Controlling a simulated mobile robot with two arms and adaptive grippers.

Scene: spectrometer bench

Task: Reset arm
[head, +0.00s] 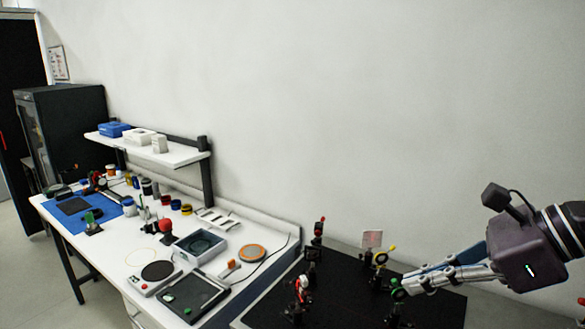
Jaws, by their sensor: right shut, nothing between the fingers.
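My right gripper (408,286) comes in from the right edge, over the black optical board (345,292). Its fingers are together with nothing held between them. The fingertips overlap a small green-topped optical mount (397,294) in the picture; I cannot tell whether they touch it. A yellow-topped mount (380,258) stands just behind the fingers. My left gripper is out of view.
More optical mounts stand on the board, one with a red top (319,228) and one red and white (302,284). The white bench (118,258) at left holds a grey tray (200,246), a dark device (195,298) and several small containers. A shelf (180,152) stands behind.

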